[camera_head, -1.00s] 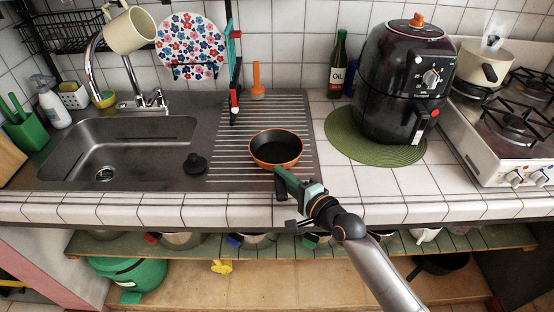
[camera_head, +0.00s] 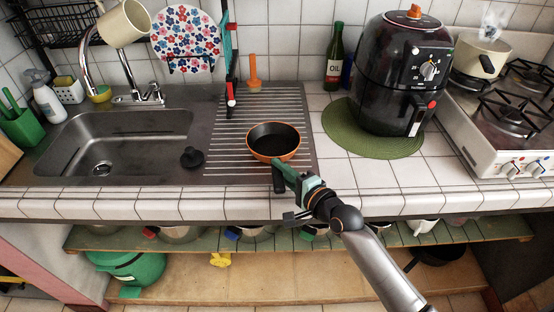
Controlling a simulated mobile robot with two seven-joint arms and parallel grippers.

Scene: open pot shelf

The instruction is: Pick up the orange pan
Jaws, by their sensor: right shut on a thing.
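The orange pan (camera_head: 273,153) with a dark inside sits level over the ribbed drainboard to the right of the sink. I cannot tell whether it touches the drainboard. Its black handle (camera_head: 279,182) points toward the counter's front edge. My right gripper (camera_head: 284,174), green and black, reaches in from the lower right and is shut on the pan's handle, close to the rim. The fingers partly hide the handle. My left gripper is not in view.
A black air fryer (camera_head: 397,75) stands on a green round mat (camera_head: 347,136) to the right. The stove (camera_head: 480,133) is farther right. The sink (camera_head: 115,145) and a black plug (camera_head: 192,157) are left. Bare tiles lie right of the pan.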

